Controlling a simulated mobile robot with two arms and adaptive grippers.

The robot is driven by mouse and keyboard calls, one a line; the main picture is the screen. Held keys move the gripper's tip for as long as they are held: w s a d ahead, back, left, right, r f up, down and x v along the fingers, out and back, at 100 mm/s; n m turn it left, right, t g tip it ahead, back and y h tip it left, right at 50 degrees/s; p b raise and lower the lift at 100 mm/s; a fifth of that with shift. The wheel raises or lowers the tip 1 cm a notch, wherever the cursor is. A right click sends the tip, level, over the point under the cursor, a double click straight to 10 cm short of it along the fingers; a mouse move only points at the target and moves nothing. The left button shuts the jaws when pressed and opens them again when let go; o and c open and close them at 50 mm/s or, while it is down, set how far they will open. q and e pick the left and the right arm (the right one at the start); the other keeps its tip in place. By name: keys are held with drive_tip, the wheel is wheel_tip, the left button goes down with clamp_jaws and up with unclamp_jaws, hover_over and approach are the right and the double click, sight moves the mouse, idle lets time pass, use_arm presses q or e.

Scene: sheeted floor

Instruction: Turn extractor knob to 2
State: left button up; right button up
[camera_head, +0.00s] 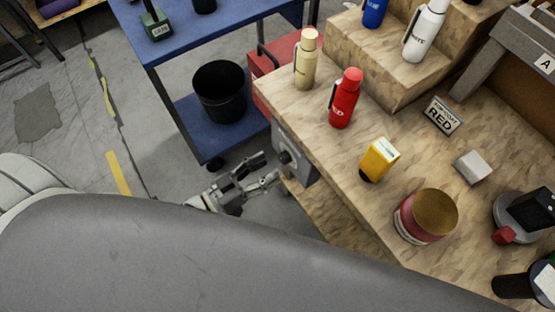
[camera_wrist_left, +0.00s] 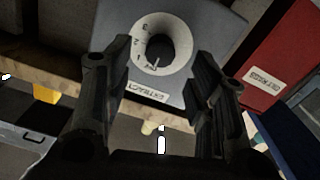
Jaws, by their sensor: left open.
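The extractor knob (camera_wrist_left: 160,50) is a dark round knob on a pale dial ring with the numbers 1, 2 and 3, mounted on a grey box. In the left wrist view the dial sits between and beyond my open fingers. I cannot clearly tell which number it points at. In the head view the grey box (camera_head: 297,148) hangs at the workbench's left edge, with the knob (camera_head: 285,157) on its face. My left gripper (camera_head: 262,168) is open and empty, just left of the knob and apart from it; it also shows in the left wrist view (camera_wrist_left: 160,95). My right gripper is not in view.
The wooden workbench (camera_head: 320,120) holds a cream bottle (camera_head: 305,62), a red bottle (camera_head: 345,98), a yellow item (camera_head: 380,159) and a round tin (camera_head: 426,216). A blue cart (camera_head: 180,60) with a black bin (camera_head: 219,91) stands behind the gripper. A red box (camera_head: 262,80) is beside the bench.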

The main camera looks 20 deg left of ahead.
sight(281, 160)
use_arm(q)
drive_tip(key=x, duration=0.3)
drive_tip(key=shift+w+d, duration=0.4)
drive_tip(key=shift+w, duration=0.1)
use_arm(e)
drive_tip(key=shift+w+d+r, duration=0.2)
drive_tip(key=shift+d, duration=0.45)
use_arm(q)
drive_tip(key=shift+c, duration=0.4)
drive_tip(key=c, duration=0.9)
drive_tip(key=shift+c, duration=0.2)
